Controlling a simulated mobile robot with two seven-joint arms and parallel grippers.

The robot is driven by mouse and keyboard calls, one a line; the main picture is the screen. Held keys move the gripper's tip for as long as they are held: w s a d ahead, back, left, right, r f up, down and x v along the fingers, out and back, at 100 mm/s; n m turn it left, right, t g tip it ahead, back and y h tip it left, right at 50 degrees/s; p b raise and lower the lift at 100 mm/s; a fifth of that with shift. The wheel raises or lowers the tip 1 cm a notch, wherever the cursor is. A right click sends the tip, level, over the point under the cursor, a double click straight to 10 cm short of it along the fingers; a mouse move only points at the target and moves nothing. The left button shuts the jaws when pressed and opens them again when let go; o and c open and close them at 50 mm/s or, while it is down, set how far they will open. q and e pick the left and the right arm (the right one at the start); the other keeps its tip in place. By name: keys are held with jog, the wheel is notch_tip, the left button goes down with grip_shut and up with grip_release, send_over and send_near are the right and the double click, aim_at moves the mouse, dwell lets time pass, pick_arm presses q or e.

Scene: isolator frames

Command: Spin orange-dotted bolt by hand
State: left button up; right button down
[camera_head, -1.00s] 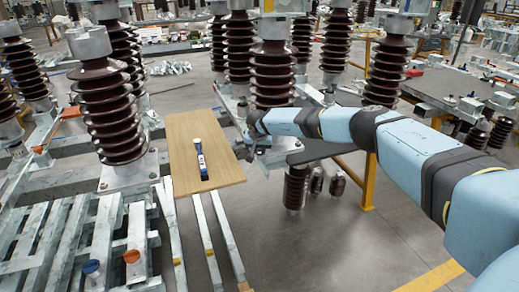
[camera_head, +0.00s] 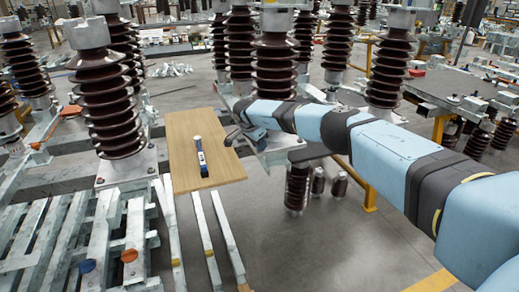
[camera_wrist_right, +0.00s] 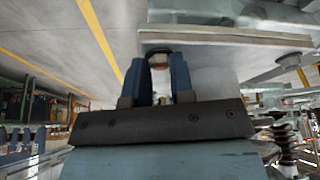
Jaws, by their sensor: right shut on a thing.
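My right gripper (camera_head: 232,137) is at the end of the blue arm, beside the base of an insulator column and just right of the wooden board. In the right wrist view its two dark blue fingers (camera_wrist_right: 160,68) stand on either side of a small bolt head (camera_wrist_right: 158,59) with a reddish-orange tint, under a grey metal flange (camera_wrist_right: 215,37). The fingers are shut on this bolt. The bolt is too small to make out in the head view. My left gripper is in neither view.
A wooden board (camera_head: 221,170) carries a blue and black hand tool (camera_head: 202,160) with a pale end. Brown ribbed insulators (camera_head: 108,95) stand around.

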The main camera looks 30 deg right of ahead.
jog(key=shift+w+m+g+b, duration=0.15)
jog(key=shift+m+g+b, duration=0.35)
jog(key=shift+m+b, duration=0.9)
jog(key=c, duration=1)
grip_release()
jog(key=p+v, duration=0.1)
jog(key=v, duration=1.2)
jog(key=shift+w+r, duration=0.1)
jog(key=shift+r, duration=0.35)
